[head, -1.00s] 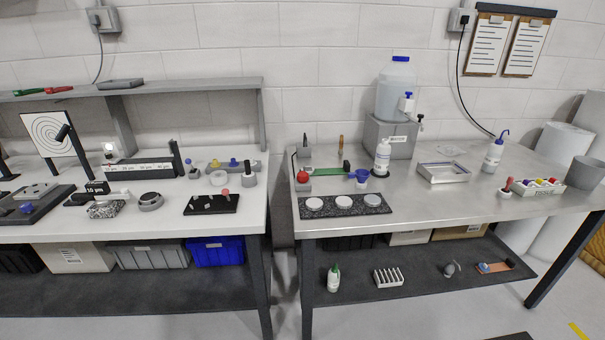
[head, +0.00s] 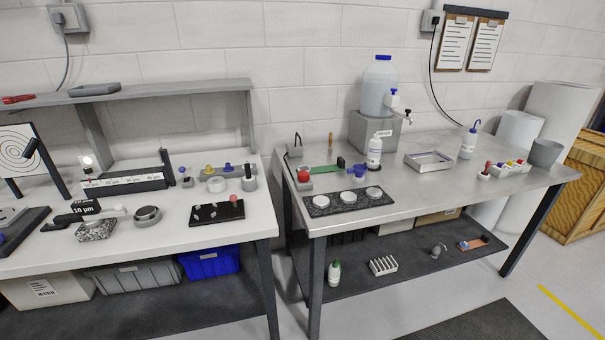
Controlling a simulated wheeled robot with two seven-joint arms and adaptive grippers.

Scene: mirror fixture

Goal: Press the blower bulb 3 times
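A small dark grey rounded thing with a pointed tip (head: 438,249), which looks like the blower bulb, sits on the dark lower shelf (head: 400,270) of the right table. It is too small to tell its details or whether it is squeezed. Neither of my grippers shows in the head view, so nothing is seen touching it.
A white slotted rack (head: 383,265) and a green-capped bottle (head: 334,273) stand left of it on the shelf. An orange-brown strip with a blue item (head: 470,244) lies right of it. The metal tabletop (head: 420,195) overhangs the shelf. Floor in front is mostly clear.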

